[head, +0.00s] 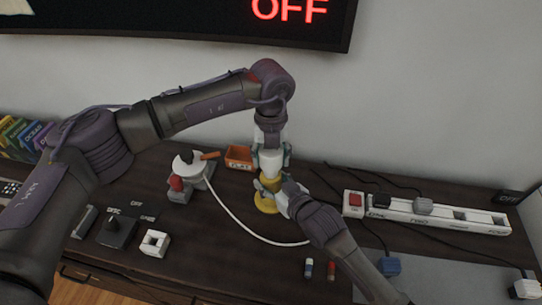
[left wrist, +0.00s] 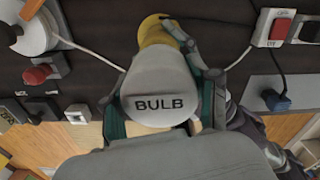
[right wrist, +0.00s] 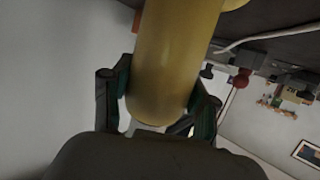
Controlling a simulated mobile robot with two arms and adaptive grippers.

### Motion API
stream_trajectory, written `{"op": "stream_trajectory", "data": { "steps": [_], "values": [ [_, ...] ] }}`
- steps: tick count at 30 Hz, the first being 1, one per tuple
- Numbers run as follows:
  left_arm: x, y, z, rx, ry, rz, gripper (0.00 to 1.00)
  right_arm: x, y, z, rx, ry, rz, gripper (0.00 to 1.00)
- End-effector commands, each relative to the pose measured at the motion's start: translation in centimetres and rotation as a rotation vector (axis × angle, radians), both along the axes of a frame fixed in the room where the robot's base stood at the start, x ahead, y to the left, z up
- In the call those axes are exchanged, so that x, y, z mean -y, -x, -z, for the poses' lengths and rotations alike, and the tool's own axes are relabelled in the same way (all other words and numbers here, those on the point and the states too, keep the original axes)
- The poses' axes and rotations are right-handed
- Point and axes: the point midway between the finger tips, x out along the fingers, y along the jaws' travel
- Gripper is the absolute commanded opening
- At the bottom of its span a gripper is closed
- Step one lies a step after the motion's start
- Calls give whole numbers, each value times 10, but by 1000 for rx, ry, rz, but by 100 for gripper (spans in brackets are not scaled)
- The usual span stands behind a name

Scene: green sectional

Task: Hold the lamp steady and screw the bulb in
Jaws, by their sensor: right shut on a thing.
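The yellow lamp (head: 266,203) stands upright on the dark desk. My right gripper (head: 283,192) is shut on its yellow stem, which fills the middle of the right wrist view (right wrist: 175,65). The white bulb (left wrist: 158,88), marked BULB, is at the top of the lamp, in line with it. My left gripper (head: 270,155) points down from above with its fingers on both sides of the bulb. Whether those fingers press on the bulb or stand slightly apart is unclear. The joint between bulb and lamp is hidden.
A power strip (head: 440,215) with a red switch lies to the right, with cables behind. An orange box (head: 238,157) stands behind left. A white round device (head: 189,165) with a red knob stands left, its white cord crossing the desk before the lamp.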

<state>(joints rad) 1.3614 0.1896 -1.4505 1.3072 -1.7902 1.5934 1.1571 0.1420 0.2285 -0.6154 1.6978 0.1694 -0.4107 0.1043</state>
Motion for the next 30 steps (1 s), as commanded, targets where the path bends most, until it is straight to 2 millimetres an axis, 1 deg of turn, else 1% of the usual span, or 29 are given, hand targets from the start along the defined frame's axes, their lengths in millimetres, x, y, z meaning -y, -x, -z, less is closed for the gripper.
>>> {"op": "stream_trajectory", "data": {
  "steps": [1,4,8,11,14,24,27,30],
  "values": [
    [0,0,0,0,0,0,35,0,0,0,-1,-1,-1,0],
    [0,0,0,0,0,0,18,0,0,0,0,0,-1,0],
    [0,0,0,0,0,29,18,0,0,0,0,0,-1,0],
    [0,0,0,0,-1,150,18,0,0,0,0,0,-1,0],
    [-1,0,0,0,0,357,18,0,0,0,0,0,-1,0],
    [-2,-1,1,0,-1,1133,18,0,0,0,0,0,-1,0],
    [-1,-2,0,1,-1,1349,18,0,0,0,0,0,-1,0],
    [-2,-2,1,0,0,1524,18,0,0,0,0,0,-1,0]
  ]
}}
